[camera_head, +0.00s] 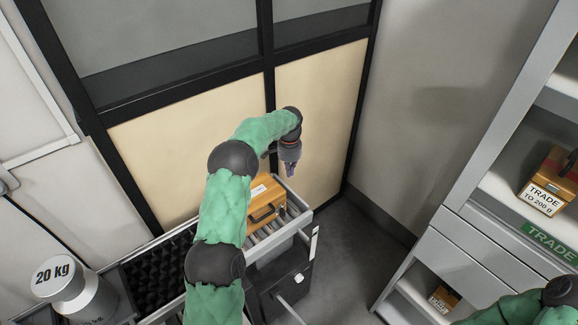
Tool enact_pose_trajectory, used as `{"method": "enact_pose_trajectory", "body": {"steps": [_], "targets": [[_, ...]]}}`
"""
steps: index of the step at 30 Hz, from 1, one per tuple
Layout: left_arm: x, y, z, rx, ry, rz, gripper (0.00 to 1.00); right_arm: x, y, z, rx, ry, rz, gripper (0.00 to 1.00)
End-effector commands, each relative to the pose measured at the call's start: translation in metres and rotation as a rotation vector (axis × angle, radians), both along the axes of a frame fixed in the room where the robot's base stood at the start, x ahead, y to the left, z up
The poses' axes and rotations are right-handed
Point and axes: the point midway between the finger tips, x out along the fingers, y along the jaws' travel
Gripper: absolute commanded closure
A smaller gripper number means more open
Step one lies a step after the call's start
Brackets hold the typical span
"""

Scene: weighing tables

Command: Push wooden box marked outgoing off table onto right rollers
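The wooden box (265,205) is orange-brown with a dark handle on its front and a small white label on top. It sits on the rollers (268,232) at the right end of the bench. My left arm hides its left part, so its left edge cannot be seen. My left gripper (291,170) is beyond the box, up and right of it in the picture, pointing down. Its fingers look together with nothing between them, and it looks apart from the box. My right gripper is out of view; only part of my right arm shows at the bottom right.
A black ribbed surface (158,272) lies left of the rollers, with a 20 kg weight (72,290) at its left. A dark cabinet (285,285) stands below the rollers. Shelves (462,232) with a trade-labelled wooden case (548,188) stand at right. Floor between is clear.

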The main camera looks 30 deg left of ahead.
Motion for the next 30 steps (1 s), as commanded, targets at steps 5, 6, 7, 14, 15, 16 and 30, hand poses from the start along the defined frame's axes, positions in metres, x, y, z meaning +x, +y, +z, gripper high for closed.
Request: {"method": "enact_pose_trajectory", "body": {"steps": [5,6,7,14,15,16,30], "targets": [[-0.001,0.0,-0.038,-0.001,0.003,0.001,1.0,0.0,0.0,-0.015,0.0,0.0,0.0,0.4],[-0.001,0.0,-0.045,-0.001,0.003,0.001,1.0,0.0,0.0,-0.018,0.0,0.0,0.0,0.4],[-0.005,0.003,-0.04,0.0,-0.002,0.003,1.0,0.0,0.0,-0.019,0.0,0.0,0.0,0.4],[-0.028,0.012,-0.039,0.0,-0.001,0.002,1.0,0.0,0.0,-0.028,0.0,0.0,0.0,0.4],[-0.031,0.013,-0.039,0.0,-0.001,0.001,1.0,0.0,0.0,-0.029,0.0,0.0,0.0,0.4],[-0.032,0.014,-0.039,0.0,-0.001,0.001,1.0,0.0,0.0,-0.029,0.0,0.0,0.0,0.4],[-0.037,0.015,-0.037,0.0,-0.001,0.001,1.0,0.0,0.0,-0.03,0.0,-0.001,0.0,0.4]]}}
